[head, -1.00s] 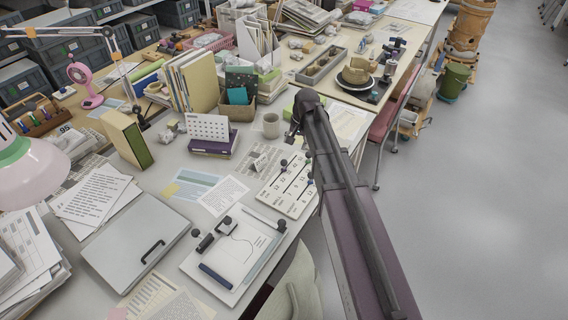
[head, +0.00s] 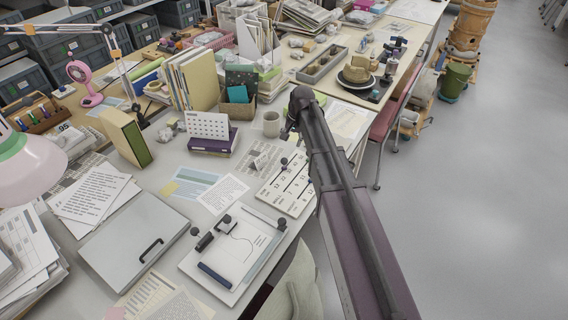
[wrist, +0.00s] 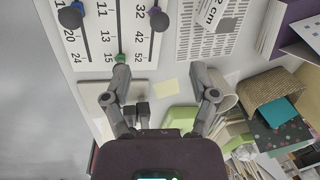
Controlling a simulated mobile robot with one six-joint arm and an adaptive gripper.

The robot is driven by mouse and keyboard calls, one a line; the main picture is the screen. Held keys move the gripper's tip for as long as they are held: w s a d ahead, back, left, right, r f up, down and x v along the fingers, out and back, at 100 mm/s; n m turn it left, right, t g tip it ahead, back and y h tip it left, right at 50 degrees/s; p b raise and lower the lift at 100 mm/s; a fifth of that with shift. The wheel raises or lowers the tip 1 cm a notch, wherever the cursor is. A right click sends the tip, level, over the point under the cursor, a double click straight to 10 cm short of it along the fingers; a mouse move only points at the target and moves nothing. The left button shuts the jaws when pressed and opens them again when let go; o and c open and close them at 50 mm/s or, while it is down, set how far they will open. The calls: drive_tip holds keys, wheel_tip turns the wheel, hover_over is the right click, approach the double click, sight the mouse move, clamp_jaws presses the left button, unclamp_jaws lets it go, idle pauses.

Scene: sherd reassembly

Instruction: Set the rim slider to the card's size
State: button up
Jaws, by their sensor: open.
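The white slider board (head: 287,188) lies on the desk, partly hidden behind my arm in the head view. The wrist view shows part of the board (wrist: 88,42) with printed numbers and dark slots. A dark blue knob (wrist: 70,17), a green knob (wrist: 121,57) and a purple knob (wrist: 158,18) sit on separate slots. I cannot read which one is the rim slider. A small card (wrist: 212,12) shows part of a size ending in "2 cm". My gripper (wrist: 160,75) is open and empty, its left finger close to the green knob; contact cannot be told.
A mug (head: 271,125), a woven basket (head: 236,110) and a desk calendar (head: 208,127) stand behind the board. A drawing board (head: 232,250) with dark parts lies in front. A grey case (head: 135,243) lies to the left. Open floor is at the right.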

sight(284, 161)
drive_tip(key=shift+w+a+f+b, duration=0.15)
drive_tip(key=shift+a+f+b, duration=0.2)
drive_tip(key=shift+f+b, duration=1.6)
drive_tip(key=shift+w+a+f+b, duration=0.15)
drive_tip(key=shift+a+f+b, duration=0.25)
drive_tip(key=shift+f+b, duration=1.6)
drive_tip(key=shift+w+a+f+b, duration=0.15)
drive_tip(key=shift+a+f+b, duration=0.2)
drive_tip(key=shift+f+b, duration=1.6)
drive_tip(key=shift+f, duration=0.15)
clamp_jaws()
